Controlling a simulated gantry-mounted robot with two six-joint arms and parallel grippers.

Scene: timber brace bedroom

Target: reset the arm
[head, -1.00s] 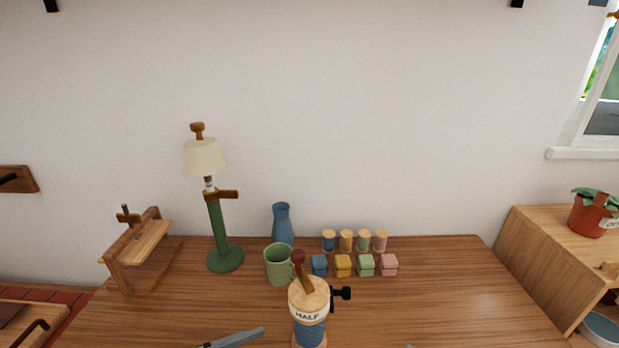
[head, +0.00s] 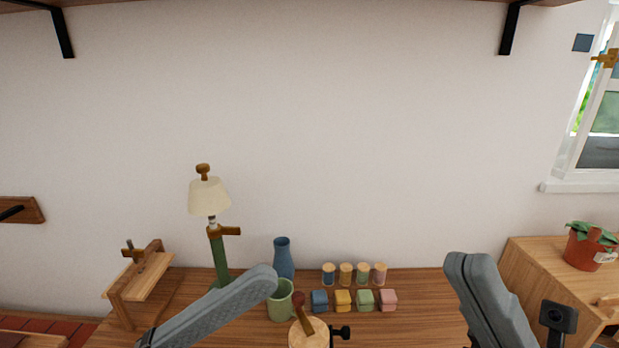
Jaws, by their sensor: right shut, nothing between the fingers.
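The wooden table (head: 430,292) holds a green lamp (head: 210,198), a blue vase (head: 283,257), a wooden-topped grinder (head: 308,334), small jars (head: 345,273), coloured boxes (head: 343,299) and a wooden stand (head: 140,280). A potted plant (head: 588,249) stands on the right cabinet. Shelf brackets (head: 513,30) hang above.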

